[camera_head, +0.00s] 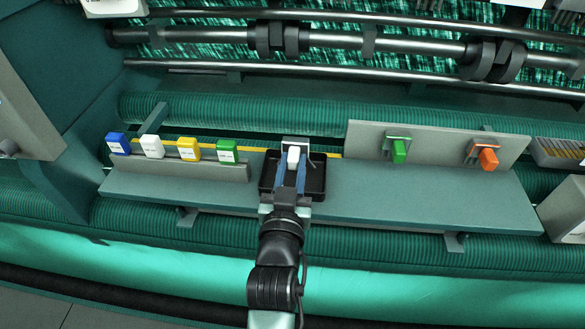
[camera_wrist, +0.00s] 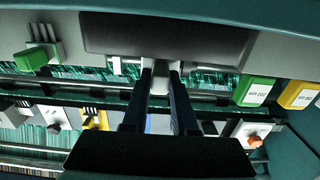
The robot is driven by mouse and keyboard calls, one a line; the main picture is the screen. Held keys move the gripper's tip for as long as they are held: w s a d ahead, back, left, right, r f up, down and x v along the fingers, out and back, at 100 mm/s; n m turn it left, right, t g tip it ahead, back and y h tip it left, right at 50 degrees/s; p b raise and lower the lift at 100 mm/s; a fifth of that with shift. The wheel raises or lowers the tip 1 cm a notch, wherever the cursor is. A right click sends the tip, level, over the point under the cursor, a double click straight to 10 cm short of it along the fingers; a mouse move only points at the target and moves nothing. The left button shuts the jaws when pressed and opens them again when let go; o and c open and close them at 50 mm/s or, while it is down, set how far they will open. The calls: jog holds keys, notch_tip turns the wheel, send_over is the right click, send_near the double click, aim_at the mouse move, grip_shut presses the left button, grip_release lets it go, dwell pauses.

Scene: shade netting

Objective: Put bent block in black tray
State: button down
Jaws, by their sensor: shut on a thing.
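The black tray (camera_head: 318,187) sits on the grey-green shelf, near the middle of the head view. My gripper (camera_head: 291,170) reaches over it from the front, its fingers covering part of the tray. The fingers are shut on a small pale block (camera_head: 293,155), which I take as the bent block. The pale block also shows between the fingertips in the wrist view (camera_wrist: 160,76), with the dark tray (camera_wrist: 110,38) beyond it. In the head view the block overlaps the tray's back part. Its bend is unclear, and I cannot tell whether it touches the tray.
Blue (camera_head: 118,143), white (camera_head: 152,146), yellow (camera_head: 188,149) and green (camera_head: 227,151) labelled boxes stand left of the tray. A grey panel (camera_head: 440,147) at right carries a green piece (camera_head: 399,151) and an orange piece (camera_head: 488,158). The shelf front right of the tray is clear.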

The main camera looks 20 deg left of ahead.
jog(key=shift+f, duration=0.65)
jog(key=shift+f, duration=0.1)
jog(key=shift+f+b, duration=0.15)
jog(key=shift+b, duration=0.15)
jog(key=c, duration=0.7)
grip_release()
jog(key=shift+s+r+p, duration=0.1)
jog(key=shift+r+p, duration=0.15)
jog(key=shift+p, duration=0.1)
jog(key=b+v, duration=0.2)
jog(key=v, duration=1)
jog(key=shift+b, duration=0.3)
